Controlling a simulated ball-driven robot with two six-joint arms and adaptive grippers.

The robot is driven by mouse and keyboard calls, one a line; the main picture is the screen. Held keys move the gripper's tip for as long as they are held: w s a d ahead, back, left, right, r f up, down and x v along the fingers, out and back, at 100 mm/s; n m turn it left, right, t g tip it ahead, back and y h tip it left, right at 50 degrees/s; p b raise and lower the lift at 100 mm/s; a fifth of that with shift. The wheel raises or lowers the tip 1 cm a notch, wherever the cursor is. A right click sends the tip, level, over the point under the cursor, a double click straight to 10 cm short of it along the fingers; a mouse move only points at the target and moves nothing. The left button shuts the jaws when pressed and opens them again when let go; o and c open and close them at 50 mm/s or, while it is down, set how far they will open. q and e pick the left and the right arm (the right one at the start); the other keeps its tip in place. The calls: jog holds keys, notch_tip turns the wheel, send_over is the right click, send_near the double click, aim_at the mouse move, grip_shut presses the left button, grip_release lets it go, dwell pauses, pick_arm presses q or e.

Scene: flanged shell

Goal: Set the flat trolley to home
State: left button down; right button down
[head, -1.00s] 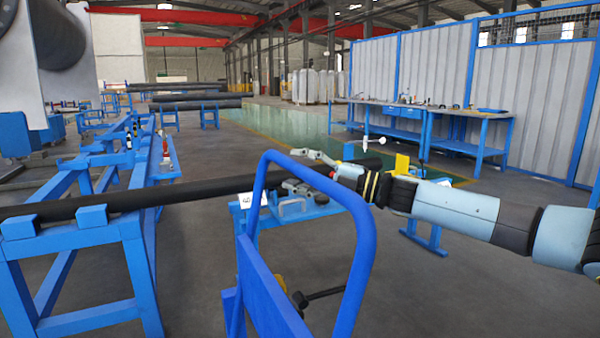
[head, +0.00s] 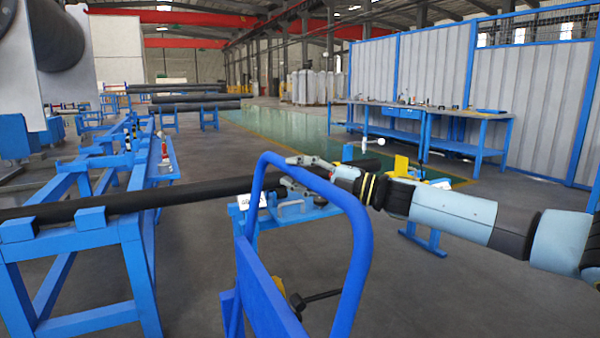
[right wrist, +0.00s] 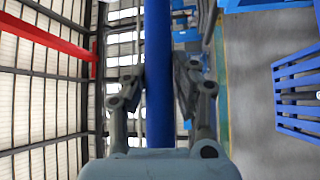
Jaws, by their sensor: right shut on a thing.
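The flat trolley's blue tubular handle (head: 360,255) stands upright in the foreground of the head view, with a blue panel (head: 262,295) below it. Its flat deck cannot be made out. My right gripper (head: 288,172) reaches in from the right at the top of the handle. In the right wrist view, the blue handle bar (right wrist: 160,70) runs between the two fingers of my right gripper (right wrist: 162,85), which are shut on it. My left gripper is not in view.
A long dark pipe (head: 150,195) rests on a blue stand (head: 75,265) at the left. Blue workbenches (head: 430,115) stand by the panelled wall at the right. Yellow-and-blue equipment (head: 400,165) sits behind my right arm.

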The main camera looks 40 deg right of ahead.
jog(key=w+a+p, duration=0.3)
jog(key=a+p, duration=0.1)
jog(key=a, duration=0.9)
jog(key=w+a+p, duration=0.4)
jog(key=a, duration=0.9)
jog(key=shift+f, duration=0.2)
jog(key=shift+a, duration=0.1)
jog(key=c, duration=1.5)
grip_release()
jog(key=shift+s, duration=0.1)
jog(key=shift+c, duration=0.2)
jog(key=o, duration=0.5)
jog(key=shift+r, duration=0.1)
jog(key=v, duration=1.2)
